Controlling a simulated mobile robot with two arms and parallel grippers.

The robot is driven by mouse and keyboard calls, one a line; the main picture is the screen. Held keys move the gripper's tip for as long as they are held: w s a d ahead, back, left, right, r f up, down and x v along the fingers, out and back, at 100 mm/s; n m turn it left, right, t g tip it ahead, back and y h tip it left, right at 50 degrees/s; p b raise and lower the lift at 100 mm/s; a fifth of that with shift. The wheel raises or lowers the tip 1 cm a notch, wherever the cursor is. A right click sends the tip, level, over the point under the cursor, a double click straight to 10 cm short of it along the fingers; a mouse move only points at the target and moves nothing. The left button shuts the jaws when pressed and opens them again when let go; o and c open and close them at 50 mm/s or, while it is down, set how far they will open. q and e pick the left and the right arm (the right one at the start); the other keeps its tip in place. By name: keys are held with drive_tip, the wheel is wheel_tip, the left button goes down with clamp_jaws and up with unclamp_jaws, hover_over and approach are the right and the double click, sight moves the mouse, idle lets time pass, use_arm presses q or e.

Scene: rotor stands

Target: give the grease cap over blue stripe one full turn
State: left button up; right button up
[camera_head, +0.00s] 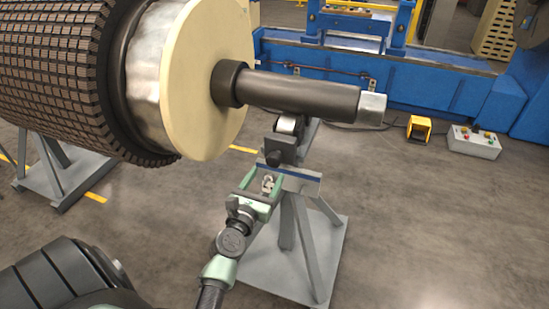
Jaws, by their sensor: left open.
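The grey rotor stand (318,262) has a blue stripe (296,174) across its top plate. A small pale metallic piece (268,184) shows just below the stripe, between my left gripper's fingers; it looks like the grease cap, but is too small to be sure. My left gripper (265,181) is open, with one green finger on each side of this piece. I cannot tell whether the fingers touch it. My right gripper is not in view.
The rotor shaft (300,94) and cream disc (208,75) lie above and behind the gripper. A roller (286,124) sits on the stand under the shaft. A yellow pedal (419,128) and a control box (474,142) stand at right. The floor at lower right is clear.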

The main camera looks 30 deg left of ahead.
sight(272, 162)
use_arm(q)
drive_tip(key=x, duration=0.7)
drive_tip(key=shift+a+r+b, duration=0.2)
drive_tip(key=shift+r+b, duration=0.05)
drive_tip(key=shift+b, duration=0.05)
drive_tip(key=shift+w, duration=0.3)
drive_tip(key=shift+a, duration=0.1)
drive_tip(key=shift+c, duration=0.6)
clamp_jaws()
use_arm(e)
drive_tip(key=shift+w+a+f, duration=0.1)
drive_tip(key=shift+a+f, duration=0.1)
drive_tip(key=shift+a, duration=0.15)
